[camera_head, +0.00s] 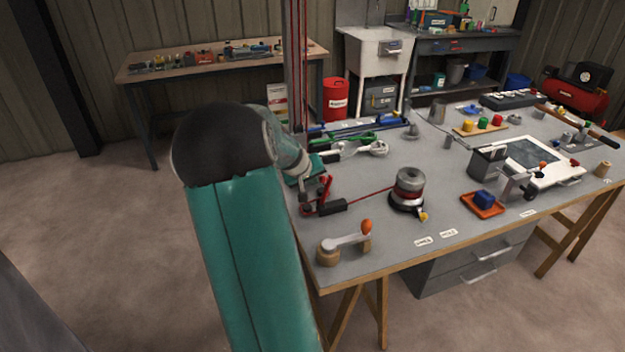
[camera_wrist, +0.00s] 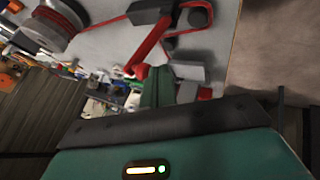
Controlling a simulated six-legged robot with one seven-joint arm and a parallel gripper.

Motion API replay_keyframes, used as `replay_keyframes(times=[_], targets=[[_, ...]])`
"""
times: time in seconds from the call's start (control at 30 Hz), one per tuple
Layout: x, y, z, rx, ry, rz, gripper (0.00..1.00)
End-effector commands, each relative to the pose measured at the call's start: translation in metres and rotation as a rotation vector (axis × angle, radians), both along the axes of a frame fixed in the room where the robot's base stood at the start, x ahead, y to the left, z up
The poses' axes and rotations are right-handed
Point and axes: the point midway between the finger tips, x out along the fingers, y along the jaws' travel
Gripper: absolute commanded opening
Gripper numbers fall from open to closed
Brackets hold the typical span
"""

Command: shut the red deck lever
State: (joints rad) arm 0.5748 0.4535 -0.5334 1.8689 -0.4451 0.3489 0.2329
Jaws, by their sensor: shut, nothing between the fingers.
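The red deck lever (camera_head: 325,188) stands raised at an angle beside its dark clutch body (camera_head: 333,206), near the left edge of the grey workbench. In the wrist view the red lever (camera_wrist: 150,43) runs slantwise from the dark body (camera_wrist: 150,12) towards my fingers. My gripper (camera_head: 305,195) is at the bench's left edge, just left of the lever. In the wrist view my gripper (camera_wrist: 165,76) is shut, with its tips close to the lever's end. I cannot tell whether they touch. My arm hides part of the bench edge.
A red line runs right to a winch drum (camera_head: 408,190). An orange tray (camera_head: 484,204) with a blue block lies further right. Green and white hardware (camera_head: 350,145) lies behind the lever.

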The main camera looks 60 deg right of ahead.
Motion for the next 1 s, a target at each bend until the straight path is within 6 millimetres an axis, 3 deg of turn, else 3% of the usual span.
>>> replay_keyframes(times=[0.53, 1.0], targets=[[-0.007, -0.006, 0.002, 0.045, -0.047, -0.004, 0.0], [-0.027, -0.025, 0.005, 0.19, -0.193, -0.007, 0.0]])
